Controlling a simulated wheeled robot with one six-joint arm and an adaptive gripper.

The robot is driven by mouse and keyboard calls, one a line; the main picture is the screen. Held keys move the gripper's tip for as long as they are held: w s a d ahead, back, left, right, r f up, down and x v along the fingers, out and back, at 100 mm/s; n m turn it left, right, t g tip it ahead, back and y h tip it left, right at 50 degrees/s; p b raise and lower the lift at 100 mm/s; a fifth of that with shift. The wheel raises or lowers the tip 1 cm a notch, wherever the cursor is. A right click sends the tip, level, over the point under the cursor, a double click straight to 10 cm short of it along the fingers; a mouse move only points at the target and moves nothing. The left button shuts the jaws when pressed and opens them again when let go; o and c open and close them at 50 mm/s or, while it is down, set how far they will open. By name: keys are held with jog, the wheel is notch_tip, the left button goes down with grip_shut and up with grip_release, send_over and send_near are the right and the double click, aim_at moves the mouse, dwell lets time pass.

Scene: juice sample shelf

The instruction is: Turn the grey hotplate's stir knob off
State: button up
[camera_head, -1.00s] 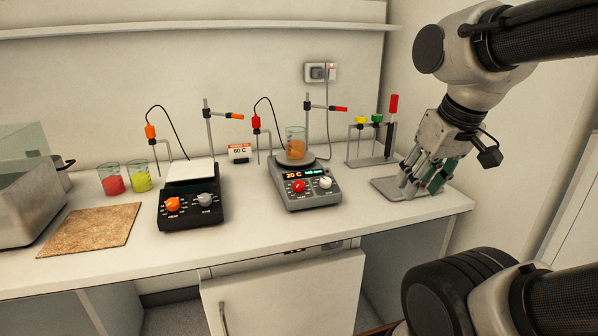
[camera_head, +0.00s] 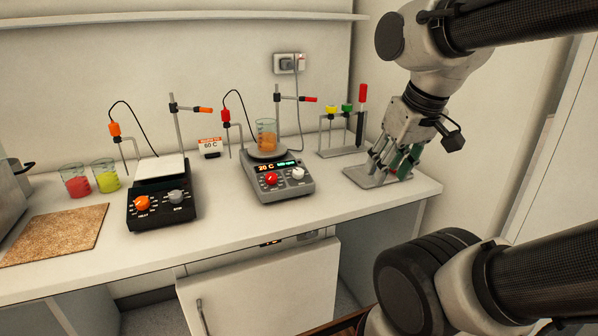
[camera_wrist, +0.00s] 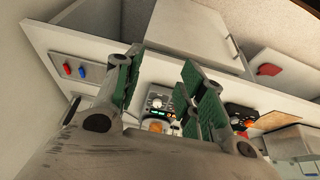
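The grey hotplate (camera_head: 285,190) stands on the bench with a lit display, a red knob (camera_head: 270,179) on its left and a whitish knob (camera_head: 298,174) on its right. The right one looks like the stir knob; its pointer is too small to read. A beaker of orange liquid (camera_head: 266,136) stands on its plate. My gripper (camera_head: 390,170) is to the right of the hotplate, apart from it. In the wrist view its green-padded fingers (camera_wrist: 160,72) are spread with nothing held, and the hotplate (camera_wrist: 155,103) shows between them, partly hidden.
A black hotplate (camera_head: 150,208) with an orange knob stands left of the grey one. Red (camera_head: 75,182) and yellow-green (camera_head: 105,178) beakers and a brown mat (camera_head: 55,235) are farther left. A rack (camera_head: 340,150) with coloured tops stands behind my gripper. Bench front is clear.

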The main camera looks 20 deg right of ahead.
jog(key=shift+o, duration=1)
jog(key=shift+a, duration=0.1)
send_near(299, 171)
jog(key=f, duration=0.1)
jog(key=shift+m, duration=0.4)
jog(key=x, duration=0.8)
jog(key=shift+w+r, duration=0.1)
jog(key=c, duration=1)
